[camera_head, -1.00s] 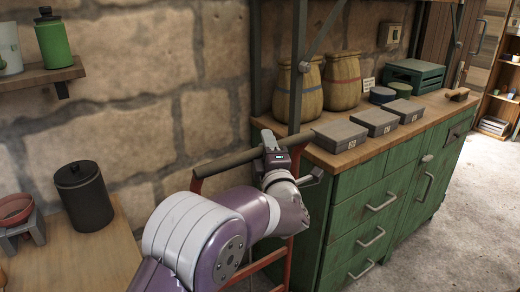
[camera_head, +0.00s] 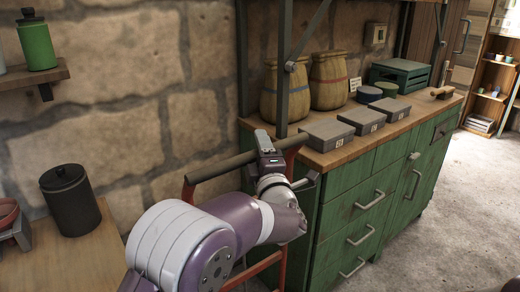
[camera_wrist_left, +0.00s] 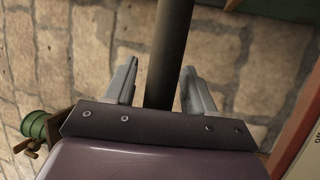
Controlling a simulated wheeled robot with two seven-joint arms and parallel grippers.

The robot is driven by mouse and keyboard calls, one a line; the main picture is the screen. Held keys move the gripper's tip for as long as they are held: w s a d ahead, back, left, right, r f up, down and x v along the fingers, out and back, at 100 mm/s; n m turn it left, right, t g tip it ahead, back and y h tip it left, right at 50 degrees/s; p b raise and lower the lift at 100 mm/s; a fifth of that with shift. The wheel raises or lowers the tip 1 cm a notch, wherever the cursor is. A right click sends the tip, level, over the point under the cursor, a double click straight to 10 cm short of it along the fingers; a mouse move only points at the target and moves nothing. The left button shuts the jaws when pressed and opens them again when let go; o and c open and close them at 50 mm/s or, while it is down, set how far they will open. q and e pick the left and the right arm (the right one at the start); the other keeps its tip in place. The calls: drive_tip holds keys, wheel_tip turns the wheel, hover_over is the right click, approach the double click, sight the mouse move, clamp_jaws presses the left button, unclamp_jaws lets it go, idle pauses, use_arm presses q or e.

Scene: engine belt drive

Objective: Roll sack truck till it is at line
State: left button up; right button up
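The sack truck stands against the left end of the green cabinet. In the head view I see its dark handle bar (camera_head: 222,165) and parts of its red frame (camera_head: 188,192); my arm hides much of it. My left gripper (camera_head: 268,150) is at the right part of the bar. In the left wrist view the bar (camera_wrist_left: 167,55) runs between the two fingers of the left gripper (camera_wrist_left: 160,80). The fingers are apart, with a visible gap on the bar's left side and little gap on its right. My right gripper and the line are not in view.
The green cabinet (camera_head: 345,222) stands close on the right, with grey boxes (camera_head: 328,135) and sacks (camera_head: 282,92) on top. A wooden table (camera_head: 60,262) with a dark canister (camera_head: 70,200) is at left. A stone wall is behind. Open floor (camera_head: 455,225) lies right.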

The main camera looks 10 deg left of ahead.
use_arm(q)
drive_tip(key=v, duration=1.2)
drive_tip(key=shift+s, duration=0.3)
drive_tip(key=shift+d+f, duration=0.1)
drive_tip(key=shift+d, duration=0.05)
